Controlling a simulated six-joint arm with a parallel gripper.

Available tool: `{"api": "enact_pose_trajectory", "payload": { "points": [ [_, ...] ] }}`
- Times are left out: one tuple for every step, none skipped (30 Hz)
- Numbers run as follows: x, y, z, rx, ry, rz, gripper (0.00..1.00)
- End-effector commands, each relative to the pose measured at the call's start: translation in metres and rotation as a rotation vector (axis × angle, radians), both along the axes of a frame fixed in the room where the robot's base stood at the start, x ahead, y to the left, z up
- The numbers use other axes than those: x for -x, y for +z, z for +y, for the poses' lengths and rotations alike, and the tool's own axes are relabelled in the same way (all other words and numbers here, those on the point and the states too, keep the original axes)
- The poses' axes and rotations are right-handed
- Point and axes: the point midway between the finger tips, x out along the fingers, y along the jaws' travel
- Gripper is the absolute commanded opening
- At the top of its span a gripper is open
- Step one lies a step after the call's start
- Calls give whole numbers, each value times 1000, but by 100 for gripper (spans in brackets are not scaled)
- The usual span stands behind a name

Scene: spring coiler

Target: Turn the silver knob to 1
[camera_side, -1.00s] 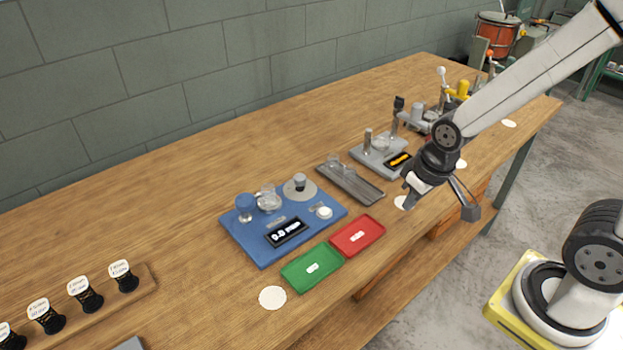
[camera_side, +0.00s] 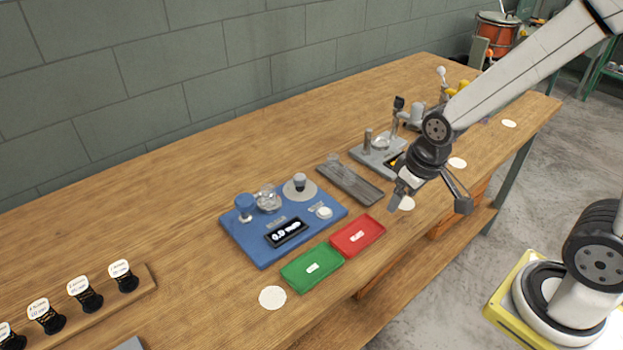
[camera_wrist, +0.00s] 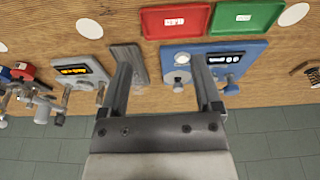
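The blue device (camera_side: 258,248) lies on the bench, with a display reading what looks like 0.0. A silver-grey knob with a dark band (camera_side: 299,181) stands on a round grey dial at its back right corner. In the wrist view the blue device (camera_wrist: 256,50) is upside down, and the knob is hard to make out near the right finger. The dial's markings are too small to read. My gripper (camera_side: 428,206) is open and empty, to the right of the device and apart from the knob. Its two spread fingers (camera_wrist: 161,68) also show in the wrist view.
The device also carries a blue knob (camera_side: 244,203), a clear part (camera_side: 268,200) and a white button (camera_side: 324,212). Green (camera_side: 311,268) and red (camera_side: 358,236) trays lie in front. A grey block (camera_side: 350,183) and a grey machine (camera_side: 377,155) stand to the right.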

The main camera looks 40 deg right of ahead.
Motion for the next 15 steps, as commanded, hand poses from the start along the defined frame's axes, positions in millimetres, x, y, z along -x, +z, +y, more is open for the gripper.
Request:
{"api": "enact_pose_trajectory", "payload": {
  "points": [
    [-8,1,1,3,19,5,81],
    [-13,1,1,7,32,9,81],
    [-21,2,1,11,53,13,81],
    [-28,3,2,14,69,18,81],
    [-35,4,2,18,87,21,81],
    [-44,4,3,23,113,28,81],
    [-51,5,3,26,132,32,81],
    [-59,5,4,30,153,38,81],
    [-69,6,5,35,182,44,81],
    [-77,6,5,39,202,50,81],
    [-85,6,6,42,224,54,81],
    [-94,6,7,47,254,61,81],
    [-102,6,7,50,275,66,81],
    [-109,6,8,54,296,71,81],
    [-119,6,9,58,325,78,81]
  ]
}}
